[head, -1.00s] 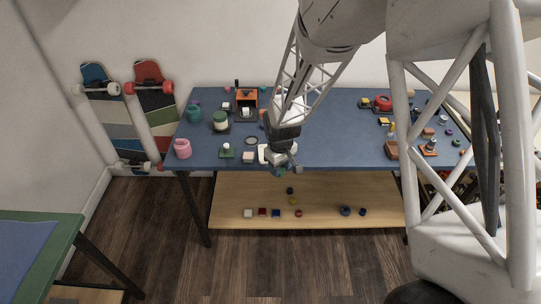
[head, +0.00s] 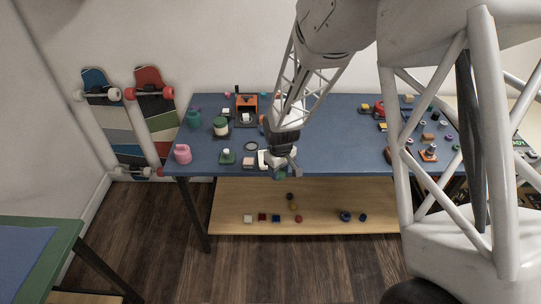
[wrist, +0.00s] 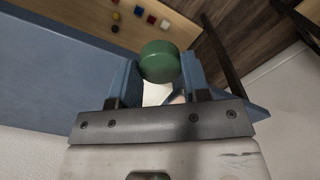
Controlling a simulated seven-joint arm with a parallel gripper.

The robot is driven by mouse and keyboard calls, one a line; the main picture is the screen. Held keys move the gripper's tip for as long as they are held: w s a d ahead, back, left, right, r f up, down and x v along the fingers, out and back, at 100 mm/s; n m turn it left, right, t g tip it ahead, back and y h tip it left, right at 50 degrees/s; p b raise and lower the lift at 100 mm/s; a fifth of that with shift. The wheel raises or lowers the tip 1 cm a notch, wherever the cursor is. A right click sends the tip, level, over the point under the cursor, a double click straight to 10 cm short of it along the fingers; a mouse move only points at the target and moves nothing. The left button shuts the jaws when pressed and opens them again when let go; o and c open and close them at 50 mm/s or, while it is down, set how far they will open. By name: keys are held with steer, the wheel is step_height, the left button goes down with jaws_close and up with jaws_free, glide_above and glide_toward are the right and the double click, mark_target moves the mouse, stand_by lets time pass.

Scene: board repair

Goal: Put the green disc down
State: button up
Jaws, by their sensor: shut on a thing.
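The green disc (wrist: 160,62) is between the two fingers of my gripper (wrist: 161,80) in the wrist view. My gripper is shut on it, and the disc's round side faces the camera. In the head view my gripper (head: 284,168) hangs at the front edge of the blue worktable (head: 340,140), left of the middle. I cannot make out the disc there; the gripper seems to hide it. The wrist view shows the table edge and the lower shelf beyond the disc, with no contact visible under the disc.
Near my gripper stand a pink mug (head: 183,153), a dark base with a green block (head: 226,157) and a pale block (head: 249,161). The wooden lower shelf (head: 230,188) bears several small blocks. The table's middle, right of my gripper, is clear.

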steer(key=w+a, duration=0.1)
steer(key=w, duration=0.3)
steer(key=w+a, duration=0.1)
steer(key=w, duration=0.3)
steer(key=w+a+f, duration=0.1)
steer(key=w, duration=0.3)
steer(key=shift+w+f, duration=0.1)
steer(key=shift+w, duration=0.25)
steer(key=shift+f, duration=1.75)
steer(key=shift+f, duration=0.1)
steer(key=o, duration=0.4)
steer(key=shift+o, duration=0.8)
step_height(320, 180, up, 12)
